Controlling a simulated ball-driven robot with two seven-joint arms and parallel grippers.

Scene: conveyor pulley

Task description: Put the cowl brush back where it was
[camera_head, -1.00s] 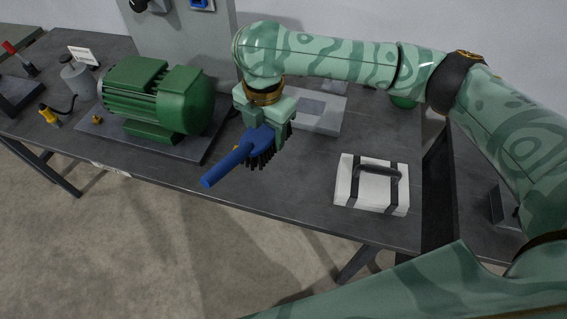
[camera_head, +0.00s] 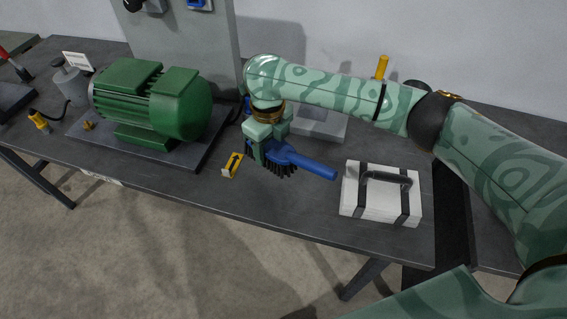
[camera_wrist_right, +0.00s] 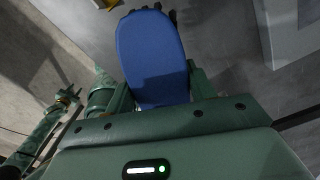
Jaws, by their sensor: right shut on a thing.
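The cowl brush (camera_head: 302,163) is blue with dark bristles. My right gripper (camera_head: 262,152) is shut on it, and the brush is held above the dark table with its handle pointing right and the bristles downward. In the right wrist view the brush's blue body (camera_wrist_right: 151,58) sits between the fingers of my right gripper (camera_wrist_right: 157,85). I cannot tell how far the bristles are from the table top.
A green motor (camera_head: 150,102) on a dark base plate stands left of my right gripper. A white case with black straps (camera_head: 350,207) stands to the right. A small yellow-framed item (camera_head: 232,166) lies left of the brush. The table's front strip (camera_head: 265,205) is clear.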

